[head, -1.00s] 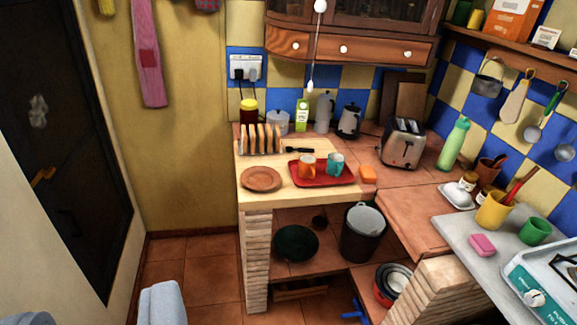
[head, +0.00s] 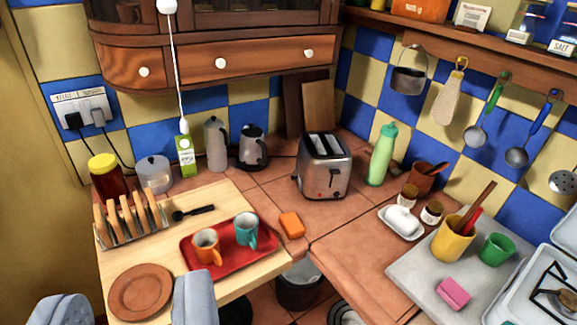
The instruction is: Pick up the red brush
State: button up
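A yellow cup (head: 450,244) stands on the grey slab at the right and holds upright utensils. One is a short red item (head: 472,220), which looks like the red brush; its lower part is hidden in the cup. A brown wooden handle (head: 480,202) leans beside it. My gripper (head: 128,300) shows as two grey-blue fingers at the bottom left edge, spread wide apart with nothing between them. It is far to the left of the yellow cup, in front of the wooden board.
A green cup (head: 496,250) and a pink sponge (head: 454,293) sit close to the yellow cup. A white dish (head: 402,226), jars and a green bottle (head: 382,155) stand behind. Utensils hang above. The tiled counter (head: 360,262) is partly clear.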

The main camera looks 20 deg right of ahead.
aim_at(474, 218)
jog(key=z, duration=0.55)
jog(key=i, duration=0.95)
jog(key=z, duration=1)
jog(key=i, duration=0.35)
jog(key=z, duration=0.05)
jog(key=k, duration=0.9)
jog(key=z, duration=0.15)
jog(key=i, duration=0.9)
jog(key=u, duration=0.05)
